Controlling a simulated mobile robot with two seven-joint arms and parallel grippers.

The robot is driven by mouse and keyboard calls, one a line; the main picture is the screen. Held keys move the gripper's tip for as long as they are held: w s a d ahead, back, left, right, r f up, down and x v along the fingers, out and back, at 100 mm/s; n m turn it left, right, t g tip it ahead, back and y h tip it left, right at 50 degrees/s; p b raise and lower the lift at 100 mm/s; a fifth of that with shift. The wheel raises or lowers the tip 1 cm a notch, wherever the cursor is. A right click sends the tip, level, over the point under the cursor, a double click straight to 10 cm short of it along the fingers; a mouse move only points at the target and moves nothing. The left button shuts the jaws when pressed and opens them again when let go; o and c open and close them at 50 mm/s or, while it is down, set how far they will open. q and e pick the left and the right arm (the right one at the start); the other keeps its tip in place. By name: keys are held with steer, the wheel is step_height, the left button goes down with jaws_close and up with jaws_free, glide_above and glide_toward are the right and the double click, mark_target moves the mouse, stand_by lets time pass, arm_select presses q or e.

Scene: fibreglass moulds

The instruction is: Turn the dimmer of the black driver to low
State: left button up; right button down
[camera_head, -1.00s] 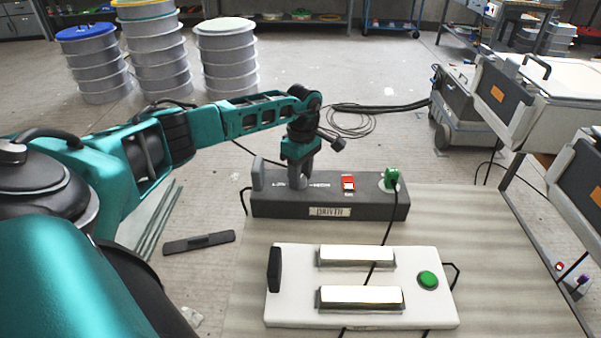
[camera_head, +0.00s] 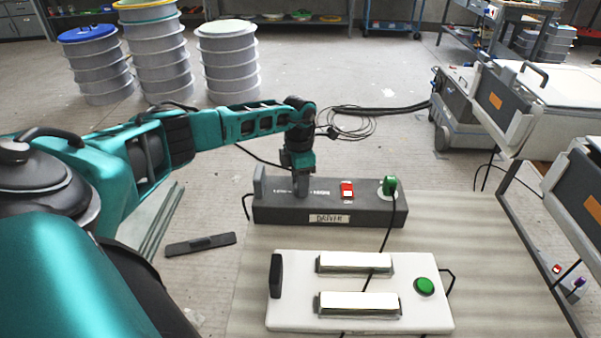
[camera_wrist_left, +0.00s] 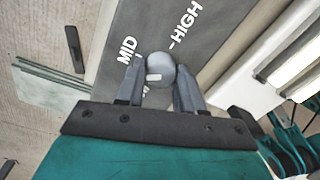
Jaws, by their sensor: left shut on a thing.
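The black driver (camera_head: 370,209) is a dark grey box with a "DRIVER" label, at the far edge of the table. My left gripper (camera_head: 300,184) reaches down onto its top, left of the red switch (camera_head: 347,190). In the left wrist view, the left gripper (camera_wrist_left: 160,76) is shut on the round grey dimmer knob (camera_wrist_left: 161,66), one finger on each side. A small pale mark shows on the knob. The words "MID" and "HIGH" show beyond it; "LOW" cannot be read. In the head view the gripper mostly hides the knob. My right gripper is out of view.
A green plug (camera_head: 389,186) with a black cable stands at the driver's right end. A white box (camera_head: 290,318) with two metal bars and a green button (camera_head: 424,286) lies nearer. A dark flat bar (camera_head: 200,244) lies to the left. Grey cases stand at the right.

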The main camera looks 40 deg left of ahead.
arm_select(q)
steer(key=n+p, duration=0.1)
steer(key=n, duration=0.2)
steer(key=shift+r+n+p, duration=0.15)
steer(key=shift+n+p, duration=0.15)
steer(key=shift+p, duration=0.05)
steer(key=n+p, duration=0.1)
steer(key=n, duration=0.2)
steer(key=shift+n+p, duration=0.3)
steer(key=shift+p, duration=0.05)
steer(key=shift+s+n+t+p, duration=0.1)
steer(key=shift+n+t+p, duration=0.25)
steer(key=shift+n, duration=1.95)
steer(key=o, duration=1)
steer(key=shift+o, duration=0.2)
step_height(320, 180, up, 13)
steer(key=shift+s+a, duration=0.2)
steer(key=shift+a, duration=0.1)
